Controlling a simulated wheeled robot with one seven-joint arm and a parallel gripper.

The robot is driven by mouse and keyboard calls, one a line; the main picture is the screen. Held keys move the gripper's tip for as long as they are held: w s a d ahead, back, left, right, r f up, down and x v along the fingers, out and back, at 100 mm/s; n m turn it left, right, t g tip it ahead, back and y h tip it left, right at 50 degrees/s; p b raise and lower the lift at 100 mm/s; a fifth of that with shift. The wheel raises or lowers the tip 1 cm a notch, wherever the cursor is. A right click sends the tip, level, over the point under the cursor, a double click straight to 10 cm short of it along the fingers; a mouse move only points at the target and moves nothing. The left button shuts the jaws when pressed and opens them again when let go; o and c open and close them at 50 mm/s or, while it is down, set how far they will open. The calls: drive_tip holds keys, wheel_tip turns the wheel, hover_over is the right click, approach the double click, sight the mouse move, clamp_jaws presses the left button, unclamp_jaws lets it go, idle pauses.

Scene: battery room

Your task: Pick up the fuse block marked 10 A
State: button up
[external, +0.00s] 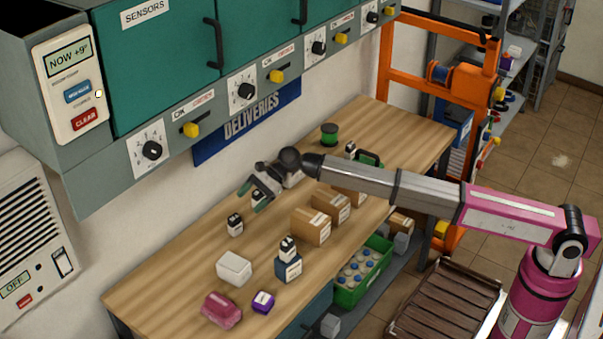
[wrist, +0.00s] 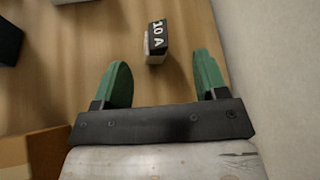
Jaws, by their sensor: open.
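The fuse block marked 10 A (wrist: 156,42) stands on the wooden table in the wrist view, black on top with a pale body and white lettering. It lies ahead of the fingertips, between their lines, with clear space to both. My gripper (wrist: 163,60) has green fingers, spread and empty. In the external view my gripper (external: 258,190) is over the table near the wall. A small black-and-white block (external: 235,226) just left of and below it appears to be the same one; its marking is unreadable there.
A similar block (external: 288,246) sits on a navy box (external: 288,268). A white box (external: 234,267), pink item (external: 221,309), purple item (external: 263,302) and cardboard boxes (external: 311,227) stand around. The wall (wrist: 275,80) is close on the right in the wrist view.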

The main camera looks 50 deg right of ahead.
sight(236, 219)
drive_tip(key=shift+s+x, duration=0.2)
drive_tip(key=shift+x, duration=1.35)
drive_tip(key=shift+s+x, duration=0.15)
drive_tip(key=shift+x, duration=1.4)
drive_tip(key=shift+f, duration=0.2)
drive_tip(key=c, duration=1.1)
